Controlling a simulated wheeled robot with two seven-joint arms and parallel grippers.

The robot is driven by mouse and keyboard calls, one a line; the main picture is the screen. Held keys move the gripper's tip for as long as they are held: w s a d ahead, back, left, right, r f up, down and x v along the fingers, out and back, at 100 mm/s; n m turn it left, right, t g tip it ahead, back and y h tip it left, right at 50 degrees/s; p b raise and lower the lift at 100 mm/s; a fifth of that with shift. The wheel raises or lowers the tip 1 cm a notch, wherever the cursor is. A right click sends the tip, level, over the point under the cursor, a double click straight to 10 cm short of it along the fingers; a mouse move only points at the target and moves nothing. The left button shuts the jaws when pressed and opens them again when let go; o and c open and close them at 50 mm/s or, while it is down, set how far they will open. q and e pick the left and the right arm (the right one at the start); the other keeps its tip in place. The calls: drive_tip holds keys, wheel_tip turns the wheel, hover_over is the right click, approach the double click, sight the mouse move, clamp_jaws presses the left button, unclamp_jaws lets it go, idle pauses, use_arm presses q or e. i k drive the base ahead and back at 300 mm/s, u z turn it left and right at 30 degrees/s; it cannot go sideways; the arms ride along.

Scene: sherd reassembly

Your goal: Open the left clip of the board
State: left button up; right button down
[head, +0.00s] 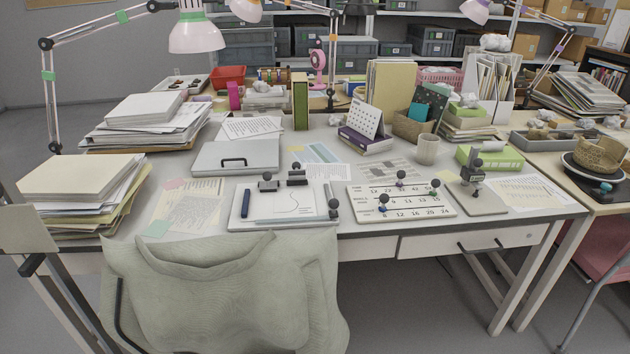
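A pale board (240,222) lies flat near the front edge of the desk, with a white sheet (290,206) on it. Neither of my grippers is in view.
A number board (440,211) with several black-knobbed pegs lies just right. A small stand (476,180) is beyond it. A grey case (215,157) lies behind, paper stacks (80,175) at left. A draped chair (225,290) stands before the desk (375,225).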

sight(268, 186)
drive_tip(key=i, duration=0.65)
drive_tip(key=u, duration=0.7)
